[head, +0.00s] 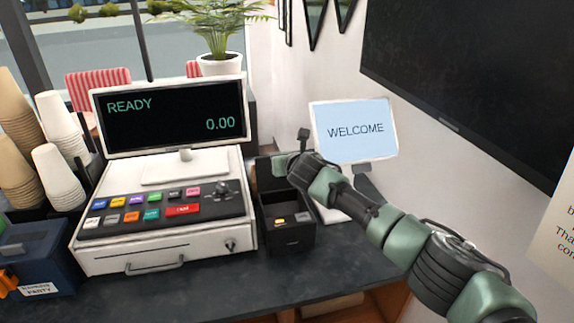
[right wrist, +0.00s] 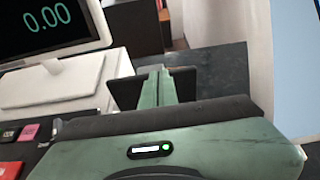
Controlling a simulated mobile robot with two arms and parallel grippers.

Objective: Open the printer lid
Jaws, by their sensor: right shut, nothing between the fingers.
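The printer (head: 287,234) is a small black box on the counter, just right of the cash register. Its top looks open, with a dark hollow inside. A black panel that looks like its lid (head: 263,167) stands raised at the back. My right gripper (head: 279,166) is shut and empty, above the rear of the printer and beside the raised panel. In the right wrist view its green fingers (right wrist: 156,86) are together, with the dark panel (right wrist: 124,92) just beyond them; I cannot tell if they touch.
The cash register (head: 165,255) stands left of the printer. A welcome screen (head: 355,130) stands behind and right, close to my right arm. Stacked cups (head: 57,175) and a dark blue box (head: 38,262) are at the left. The counter front (head: 190,293) is clear.

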